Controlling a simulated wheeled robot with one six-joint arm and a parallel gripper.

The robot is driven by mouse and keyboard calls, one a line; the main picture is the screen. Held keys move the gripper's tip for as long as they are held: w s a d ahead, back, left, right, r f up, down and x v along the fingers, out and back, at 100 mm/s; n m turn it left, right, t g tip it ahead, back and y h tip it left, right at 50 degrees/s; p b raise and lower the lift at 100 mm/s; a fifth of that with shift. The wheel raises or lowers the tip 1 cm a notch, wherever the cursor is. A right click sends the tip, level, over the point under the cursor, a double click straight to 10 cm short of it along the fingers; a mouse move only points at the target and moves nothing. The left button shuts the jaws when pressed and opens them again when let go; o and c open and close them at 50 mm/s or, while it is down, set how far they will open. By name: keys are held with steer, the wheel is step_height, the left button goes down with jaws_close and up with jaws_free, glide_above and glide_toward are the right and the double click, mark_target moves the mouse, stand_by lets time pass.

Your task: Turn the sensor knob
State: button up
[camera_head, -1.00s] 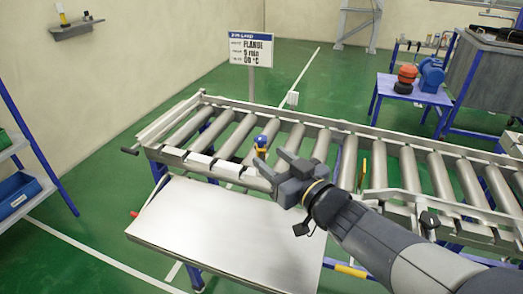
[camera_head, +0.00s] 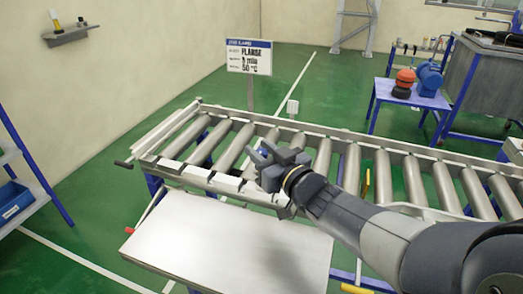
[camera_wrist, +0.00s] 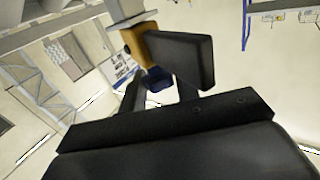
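The sensor is a small yellow-orange body with a blue knob, mounted at the conveyor's near side rail. In the head view only a little of the blue knob (camera_head: 262,152) shows, between the fingers of my gripper (camera_head: 258,153). In the wrist view the orange sensor body (camera_wrist: 139,45) hangs from a metal bracket, with the blue knob (camera_wrist: 158,81) at its end. My dark fingers are apart, one on each side of the knob. Whether they touch it cannot be told.
The roller conveyor (camera_head: 349,165) runs across the scene under my gripper. A bare metal table (camera_head: 230,243) stands in front of it. A sign (camera_head: 249,57) stands behind the conveyor. A blue table (camera_head: 410,92) with an orange-and-black object and a blue motor is at the back right.

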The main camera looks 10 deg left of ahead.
steer(key=c, duration=0.6)
steer(key=shift+o, duration=0.2)
